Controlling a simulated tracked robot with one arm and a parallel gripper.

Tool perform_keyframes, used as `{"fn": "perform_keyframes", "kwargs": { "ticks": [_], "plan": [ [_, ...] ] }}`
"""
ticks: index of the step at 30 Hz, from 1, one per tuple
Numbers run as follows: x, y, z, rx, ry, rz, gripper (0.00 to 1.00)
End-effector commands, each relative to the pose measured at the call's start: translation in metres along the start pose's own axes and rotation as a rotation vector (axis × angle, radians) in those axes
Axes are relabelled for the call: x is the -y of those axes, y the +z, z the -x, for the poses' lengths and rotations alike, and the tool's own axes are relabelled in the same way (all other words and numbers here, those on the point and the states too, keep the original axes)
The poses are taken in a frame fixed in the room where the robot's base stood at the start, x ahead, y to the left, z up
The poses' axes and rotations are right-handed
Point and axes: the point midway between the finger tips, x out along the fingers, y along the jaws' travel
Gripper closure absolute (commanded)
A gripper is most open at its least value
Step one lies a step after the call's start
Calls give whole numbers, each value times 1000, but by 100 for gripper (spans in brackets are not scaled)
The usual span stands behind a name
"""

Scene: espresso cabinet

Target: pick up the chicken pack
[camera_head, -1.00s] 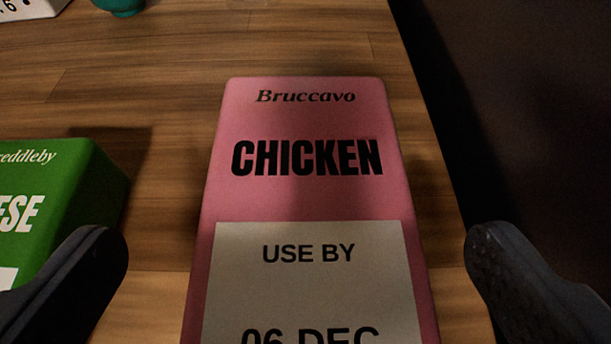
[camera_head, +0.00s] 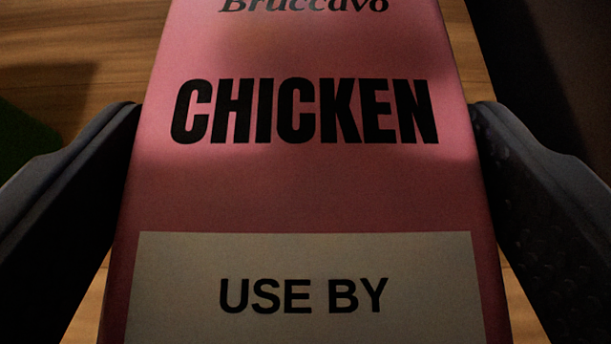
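The chicken pack (camera_head: 310,190) is a pink pack with black "CHICKEN" lettering and a pale "USE BY" label. It fills the middle of the view, and its top and bottom ends are cut off. My gripper (camera_head: 306,110) has one dark finger along each long side of the pack. Both fingers lie up against its edges, with no clear gap near the tips, so it looks shut on the pack. The parts of the fingers below the pack's top face are hidden. I cannot tell whether the pack is off the wood.
The wooden surface (camera_head: 110,35) shows on the left and in slivers beside the pack. A dark green item (camera_head: 22,140) is partly visible at the left edge. The wood's edge and a dark area lie at the right.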

Motion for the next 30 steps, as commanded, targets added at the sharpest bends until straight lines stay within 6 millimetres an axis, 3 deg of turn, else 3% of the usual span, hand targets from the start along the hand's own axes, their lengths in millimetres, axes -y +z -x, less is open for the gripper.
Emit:
{"fn": "perform_keyframes", "kwargs": {
  "ticks": [1,4,17,30],
  "plan": [
    [0,0,0,0,0,0,33],
    [0,0,0,0,0,0,58],
    [1,-10,6,-3,-2,0,58],
    [2,-77,42,-5,-4,0,58]
  ]
}}
